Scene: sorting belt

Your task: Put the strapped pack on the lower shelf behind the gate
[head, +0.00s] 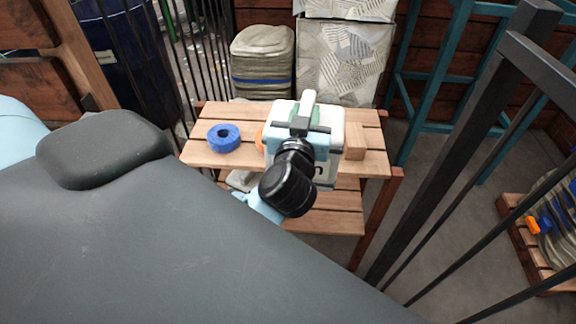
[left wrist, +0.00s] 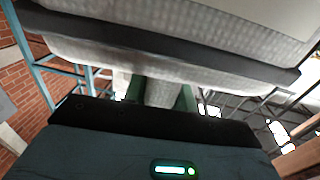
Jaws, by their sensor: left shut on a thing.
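The strapped pack (head: 333,142) is a pale box with a dark strap, in front of the wooden upper shelf (head: 370,165). My left gripper (head: 302,122) is at its top, shut on it; my black wrist hides part of the pack. In the left wrist view the pale pack (left wrist: 180,55) with its dark band fills the top, and a pale part of it lies between the gripper fingers (left wrist: 160,95). The lower shelf (head: 330,215) shows partly under the upper one. Dark gate bars (head: 455,140) stand at the right. My right gripper is out of view.
A blue ring (head: 224,138), an orange thing (head: 259,140) and a wooden block (head: 355,140) are on the upper shelf. A grey object (head: 240,180) is on the lower shelf. Dark bars (head: 125,55) stand at the left. Stacked grey packs (head: 263,62) stand behind.

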